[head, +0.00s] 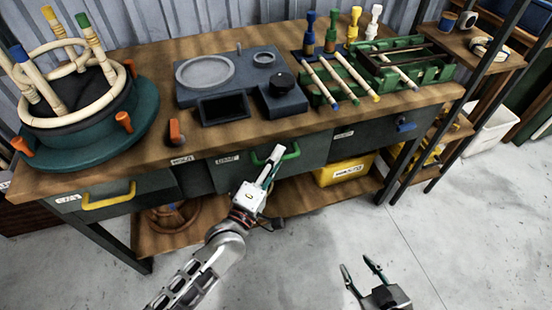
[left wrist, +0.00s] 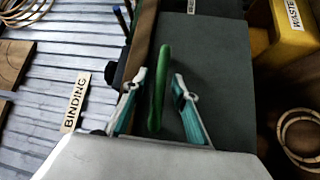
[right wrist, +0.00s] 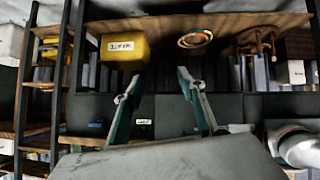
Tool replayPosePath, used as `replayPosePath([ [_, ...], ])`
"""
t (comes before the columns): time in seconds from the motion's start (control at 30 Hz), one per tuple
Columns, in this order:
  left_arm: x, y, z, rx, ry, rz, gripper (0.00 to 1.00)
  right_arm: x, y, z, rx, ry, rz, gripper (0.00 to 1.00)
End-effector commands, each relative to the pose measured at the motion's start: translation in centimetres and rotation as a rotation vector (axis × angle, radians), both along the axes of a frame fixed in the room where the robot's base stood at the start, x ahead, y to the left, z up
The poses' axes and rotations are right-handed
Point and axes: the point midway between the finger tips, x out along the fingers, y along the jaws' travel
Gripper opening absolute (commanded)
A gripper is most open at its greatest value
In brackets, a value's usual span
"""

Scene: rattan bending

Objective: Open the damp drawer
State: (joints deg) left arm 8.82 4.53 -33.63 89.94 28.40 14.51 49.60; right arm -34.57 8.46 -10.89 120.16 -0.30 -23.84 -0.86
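The middle drawer (head: 312,153) under the bench has a green handle (head: 290,152) and a small label that I cannot read clearly. I cannot tell whether this drawer stands slightly out. My left gripper (head: 272,164) is at the green handle. In the left wrist view the green handle (left wrist: 160,85) lies between the two open fingers (left wrist: 160,88), with a gap on each side. My right gripper (head: 362,272) is open and empty, low over the floor at the right. Its spread fingers also show in the right wrist view (right wrist: 158,82).
A drawer with a yellow handle (head: 108,197) is to the left, one with a blue handle (head: 405,126) to the right. A yellow bin (head: 343,169) stands on the lower shelf. The bench top (head: 150,105) carries a stool frame, grey fixtures and a green rack. The floor in front is clear.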

Motion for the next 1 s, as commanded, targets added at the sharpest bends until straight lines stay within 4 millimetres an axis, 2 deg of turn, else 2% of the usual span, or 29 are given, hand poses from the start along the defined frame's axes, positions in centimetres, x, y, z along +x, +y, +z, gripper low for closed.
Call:
replayPosePath([
  [0.13,0.0,0.0,0.0,0.000,0.000,0.000,0.28,0.0,0.0,0.0,0.001,0.000,0.001,0.40],
  [0.23,0.0,0.0,0.0,0.000,0.000,0.000,0.02,-0.1,0.0,-0.2,0.000,0.003,0.000,0.40],
  [0.57,-0.6,-0.1,0.1,0.000,0.000,0.000,0.00,-0.1,0.0,-0.2,-0.001,0.005,0.000,0.40],
  [0.77,-3.7,-1.2,0.3,0.000,-0.001,-0.001,0.00,0.0,0.0,0.6,0.001,0.002,-0.007,0.40],
  [1.0,-10.3,-3.3,0.3,-0.001,0.001,-0.001,0.00,0.0,0.2,1.9,0.021,-0.005,-0.013,0.40],
])
